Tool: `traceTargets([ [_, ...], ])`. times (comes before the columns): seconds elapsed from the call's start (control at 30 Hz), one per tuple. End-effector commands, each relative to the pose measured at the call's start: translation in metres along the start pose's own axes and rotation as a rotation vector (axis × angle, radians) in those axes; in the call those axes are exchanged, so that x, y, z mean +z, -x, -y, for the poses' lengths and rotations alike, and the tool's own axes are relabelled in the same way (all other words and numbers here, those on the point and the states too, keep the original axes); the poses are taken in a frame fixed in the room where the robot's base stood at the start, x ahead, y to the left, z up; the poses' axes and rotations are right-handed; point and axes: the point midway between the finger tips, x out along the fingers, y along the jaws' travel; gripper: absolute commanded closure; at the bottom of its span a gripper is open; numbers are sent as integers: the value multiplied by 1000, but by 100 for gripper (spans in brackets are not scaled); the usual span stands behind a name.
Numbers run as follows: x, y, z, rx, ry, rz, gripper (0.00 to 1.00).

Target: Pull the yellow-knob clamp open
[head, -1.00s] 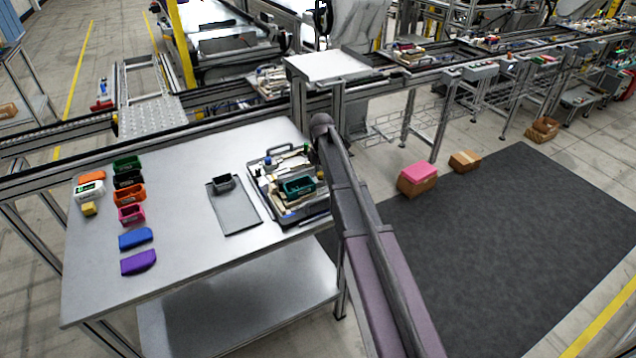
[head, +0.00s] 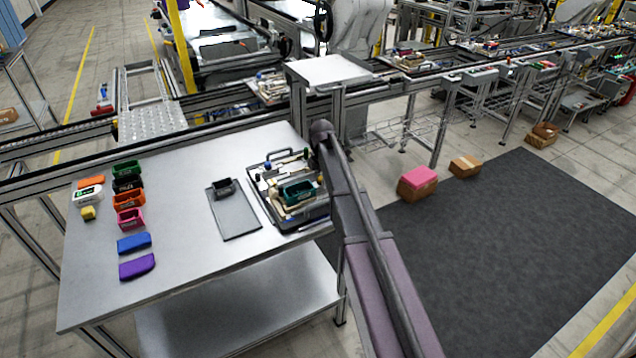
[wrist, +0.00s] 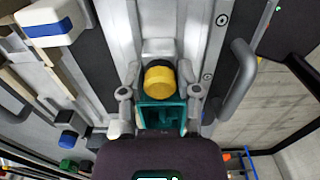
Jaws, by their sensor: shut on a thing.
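The yellow knob (wrist: 159,77) of the clamp shows in the middle of the wrist view, just above a teal part (wrist: 160,115). My gripper (wrist: 159,88) reaches in from the bottom, with a grey finger on each side of the knob; it is shut on the yellow-knob clamp. Its dark body hides what lies below the teal part. In the head view, a pallet fixture (head: 263,196) carries a teal housing (head: 298,192) at the table's right edge. My arm covers the pallet's right side there, and my gripper cannot be made out.
A blue-and-white block (wrist: 50,25) and a curved grey handle (wrist: 238,80) flank the gripper in the wrist view. On the table (head: 185,235) lie a grey tray (head: 235,215) and several coloured housings and covers at left. The table's middle is clear.

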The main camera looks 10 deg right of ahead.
Motion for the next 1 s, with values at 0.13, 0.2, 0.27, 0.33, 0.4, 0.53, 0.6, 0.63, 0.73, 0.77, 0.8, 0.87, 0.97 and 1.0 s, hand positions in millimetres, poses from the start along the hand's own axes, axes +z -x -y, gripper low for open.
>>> traceTargets([
  [0.13, 0, 0, 1, -2, 0, 0, 99],
  [0.2, 1, 0, 1, -2, 0, 0, 99],
  [0.27, 2, 0, 1, -2, 0, 0, 99],
  [0.33, 3, 0, 1, -2, 0, 0, 99],
  [0.4, 5, 0, 1, -2, 0, 0, 99],
  [0.53, 8, 0, 1, -3, -1, 1, 99],
  [0.6, 10, 0, 1, -3, -1, 2, 99],
  [0.63, 11, 0, 1, -3, -1, 2, 99],
  [0.73, 14, 0, 1, -3, -1, 2, 99],
  [0.77, 14, 0, 1, -3, -1, 3, 99],
  [0.8, 15, 0, 1, -3, -1, 3, 99],
  [0.87, 17, 0, 1, -3, -1, 3, 99],
  [0.97, 19, 0, 1, -3, -1, 2, 99],
  [1.0, 20, 0, 1, -3, -1, 2, 99],
])
